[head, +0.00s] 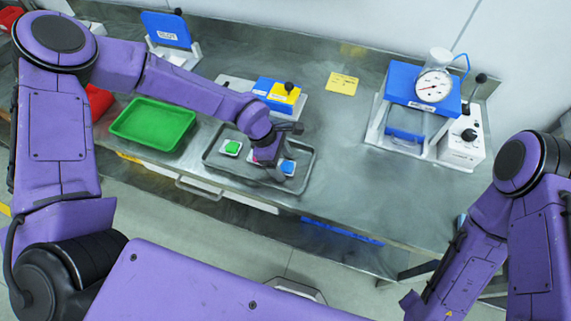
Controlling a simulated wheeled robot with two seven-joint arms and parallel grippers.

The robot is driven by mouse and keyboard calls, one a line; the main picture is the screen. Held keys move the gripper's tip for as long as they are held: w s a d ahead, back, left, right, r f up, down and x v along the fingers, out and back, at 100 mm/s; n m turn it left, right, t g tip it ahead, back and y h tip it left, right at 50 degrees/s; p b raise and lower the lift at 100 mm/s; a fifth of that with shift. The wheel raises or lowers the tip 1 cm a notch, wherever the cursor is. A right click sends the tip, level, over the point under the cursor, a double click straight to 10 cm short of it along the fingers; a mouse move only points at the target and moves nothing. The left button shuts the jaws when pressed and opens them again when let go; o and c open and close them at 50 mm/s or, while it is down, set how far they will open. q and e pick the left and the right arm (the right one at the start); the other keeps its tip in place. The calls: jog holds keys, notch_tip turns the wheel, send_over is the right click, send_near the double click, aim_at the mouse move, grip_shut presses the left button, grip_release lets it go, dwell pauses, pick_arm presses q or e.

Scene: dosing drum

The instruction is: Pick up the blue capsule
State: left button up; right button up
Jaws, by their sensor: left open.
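A blue capsule (288,167) on a pale square base sits in the right part of a grey metal tray (215,160) on the steel bench. A green capsule (232,147) on a similar base sits in the left part of the tray. My left gripper (274,168) is over the tray, pointing down, just left of the blue capsule. It is open, though its fingers are small and partly hidden by the wrist. I cannot tell whether it touches the blue capsule. My right arm is at the lower right; its gripper does not show.
A green tray (153,123) stands to the left. Behind the grey tray is a blue and yellow device (278,94) with a black knob. A gauge press (420,90) and a control box (462,136) stand at the right. The bench between is clear except for a yellow note (342,82).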

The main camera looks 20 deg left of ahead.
pick_arm(q)
jog(key=c, duration=1.1)
